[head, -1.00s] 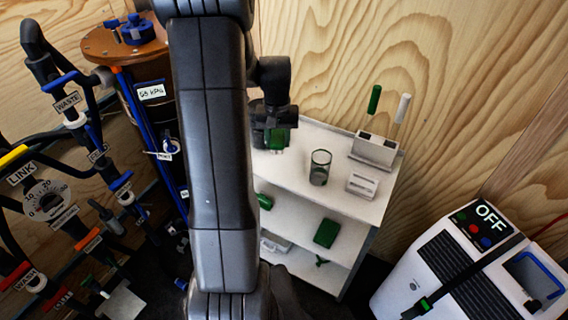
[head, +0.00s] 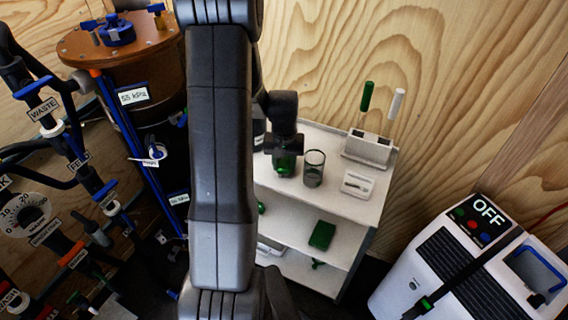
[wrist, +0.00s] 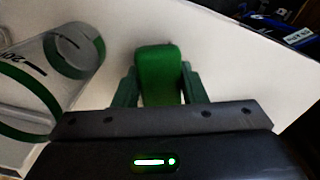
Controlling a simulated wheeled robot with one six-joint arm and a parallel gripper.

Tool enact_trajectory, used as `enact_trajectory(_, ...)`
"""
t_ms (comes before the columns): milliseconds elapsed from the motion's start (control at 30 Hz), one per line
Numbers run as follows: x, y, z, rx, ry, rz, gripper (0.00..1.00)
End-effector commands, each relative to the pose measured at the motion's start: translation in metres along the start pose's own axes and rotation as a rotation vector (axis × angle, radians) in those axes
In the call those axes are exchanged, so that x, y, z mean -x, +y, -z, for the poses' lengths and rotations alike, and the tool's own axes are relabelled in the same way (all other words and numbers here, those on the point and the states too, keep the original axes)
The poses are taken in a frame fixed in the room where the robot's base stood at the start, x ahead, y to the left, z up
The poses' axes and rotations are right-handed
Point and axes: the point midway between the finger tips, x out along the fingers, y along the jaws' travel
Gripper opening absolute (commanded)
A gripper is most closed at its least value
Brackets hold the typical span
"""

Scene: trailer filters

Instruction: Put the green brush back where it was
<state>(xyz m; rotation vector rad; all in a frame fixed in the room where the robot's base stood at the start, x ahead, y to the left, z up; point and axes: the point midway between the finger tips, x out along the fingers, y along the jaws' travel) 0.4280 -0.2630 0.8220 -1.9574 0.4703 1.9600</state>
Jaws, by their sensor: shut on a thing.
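My gripper (head: 284,160) is over the top of the white shelf unit (head: 335,204), left of a clear glass beaker (head: 314,168). In the wrist view my gripper (wrist: 160,88) is shut on a green rounded block (wrist: 158,72), with dark green fingers on both sides of it. The block's lower part is hidden, so I cannot tell whether it is the brush or whether it touches the shelf top. A green-handled tool (head: 367,96) stands upright in a white holder (head: 368,148) at the back of the shelf top, beside a white-handled one (head: 397,103).
The beaker (wrist: 65,60) stands close on the left in the wrist view. A white tray (head: 357,184) lies right of it. Green items, including a green box (head: 322,235), sit on the lower shelf. A white machine marked OFF (head: 450,265) stands right; a brown drum (head: 120,50) and pipework stand left.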

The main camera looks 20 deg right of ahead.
Motion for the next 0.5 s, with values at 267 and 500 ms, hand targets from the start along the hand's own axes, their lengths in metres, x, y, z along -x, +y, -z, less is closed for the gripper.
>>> enact_trajectory(267,-0.0046,-0.0001,0.0003,0.000,0.002,0.000,0.20)
enact_trajectory(500,-0.0072,-0.0001,0.0002,0.000,0.001,0.000,0.59)
